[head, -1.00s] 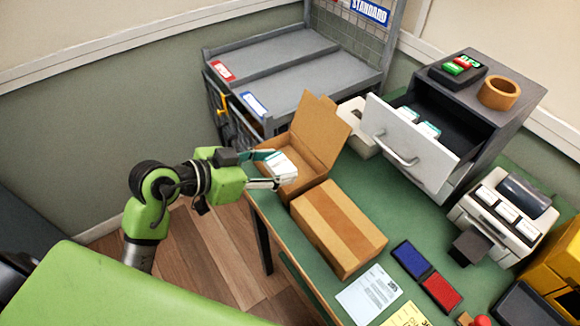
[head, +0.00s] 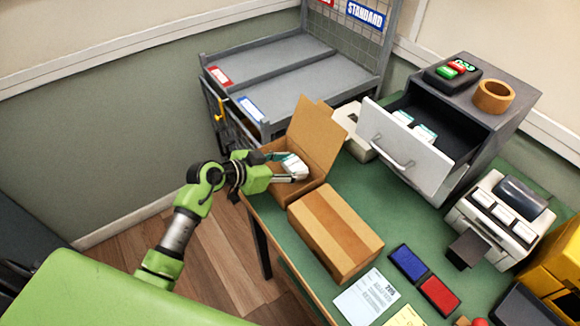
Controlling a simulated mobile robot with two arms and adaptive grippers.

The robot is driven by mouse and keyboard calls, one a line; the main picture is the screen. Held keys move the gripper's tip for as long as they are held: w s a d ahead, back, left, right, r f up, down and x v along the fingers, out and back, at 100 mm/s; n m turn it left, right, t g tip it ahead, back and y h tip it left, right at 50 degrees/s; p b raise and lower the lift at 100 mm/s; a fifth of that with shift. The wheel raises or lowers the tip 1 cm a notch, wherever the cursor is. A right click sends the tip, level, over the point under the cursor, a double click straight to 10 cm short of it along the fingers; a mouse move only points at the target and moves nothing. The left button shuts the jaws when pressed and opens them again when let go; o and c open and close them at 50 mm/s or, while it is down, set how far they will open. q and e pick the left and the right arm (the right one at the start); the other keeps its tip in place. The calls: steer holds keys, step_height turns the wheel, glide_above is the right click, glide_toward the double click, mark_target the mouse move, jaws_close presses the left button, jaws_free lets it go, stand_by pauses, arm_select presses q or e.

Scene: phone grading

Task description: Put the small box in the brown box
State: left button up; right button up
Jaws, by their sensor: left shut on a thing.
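The small white box (head: 292,166) with a teal edge is held between the fingers of my left gripper (head: 290,169). The gripper is shut on it. The open brown box (head: 318,138) stands at the table's left edge with its tall flap up. The gripper and the small box are at the mouth of this brown box, over its inside; I cannot tell how deep they are. A closed, taped brown box (head: 335,231) stands just in front of the open one. My right gripper does not show.
A grey drawer unit (head: 470,130) has its drawer (head: 405,150) pulled out, with small boxes inside. A label printer (head: 500,214), a blue pad (head: 408,263), a red pad (head: 440,295) and papers (head: 367,297) lie on the green table. A grey shelf (head: 275,75) stands behind.

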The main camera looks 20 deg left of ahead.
arm_select(q)
steer(key=shift+f, duration=0.3)
steer(key=shift+f, duration=0.1)
steer(key=o, duration=1.1)
steer(key=v, duration=1.2)
steer(key=shift+s, duration=0.1)
